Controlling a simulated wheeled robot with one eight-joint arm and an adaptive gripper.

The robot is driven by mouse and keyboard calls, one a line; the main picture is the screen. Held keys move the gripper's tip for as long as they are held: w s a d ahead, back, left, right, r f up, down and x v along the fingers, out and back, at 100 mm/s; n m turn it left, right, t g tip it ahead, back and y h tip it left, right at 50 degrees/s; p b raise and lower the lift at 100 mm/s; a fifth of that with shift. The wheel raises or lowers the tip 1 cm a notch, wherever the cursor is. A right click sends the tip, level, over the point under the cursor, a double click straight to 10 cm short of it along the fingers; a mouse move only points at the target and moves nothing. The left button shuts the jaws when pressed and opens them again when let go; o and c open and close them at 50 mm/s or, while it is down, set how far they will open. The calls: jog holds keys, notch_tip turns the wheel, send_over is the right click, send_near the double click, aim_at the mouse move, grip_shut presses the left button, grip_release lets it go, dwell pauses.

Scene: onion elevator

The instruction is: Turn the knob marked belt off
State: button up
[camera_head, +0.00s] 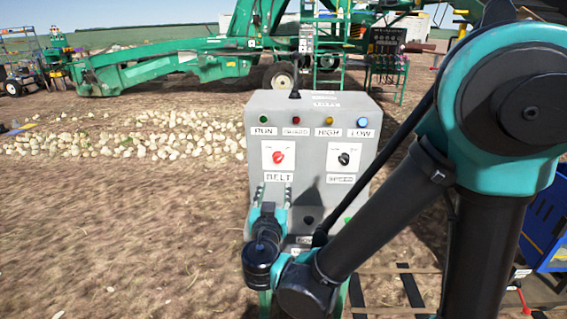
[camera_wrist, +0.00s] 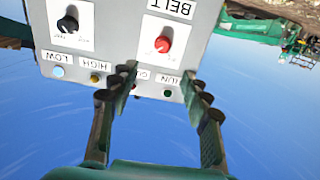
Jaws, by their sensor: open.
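The red belt knob (camera_head: 278,158) sits on a white plate at the left of the grey control box (camera_head: 312,104), above the label BELT. In the wrist view, which is upside down, the red knob (camera_wrist: 163,45) lies beyond the fingertips, roughly centred between them. My gripper (camera_head: 275,190) is open and empty in front of the box, just below the BELT label in the head view. Its two fingers (camera_wrist: 163,79) are spread apart in the wrist view, and neither appears to touch the knob. The small markings around the knob are too blurred to read.
A black knob (camera_head: 344,158) marked SPEED is right of the red one. Above them is a row of lamps, including a green lamp (camera_head: 264,119) and a blue lamp (camera_head: 362,121). A black button (camera_head: 308,220) sits lower down. A blue crate (camera_head: 546,225) stands at the right.

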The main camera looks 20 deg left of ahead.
send_near(278, 160)
jog(key=x, duration=0.9)
jog(key=shift+w+a, duration=0.15)
jog(key=shift+w, duration=0.1)
jog(key=shift+c, duration=0.3)
grip_shut()
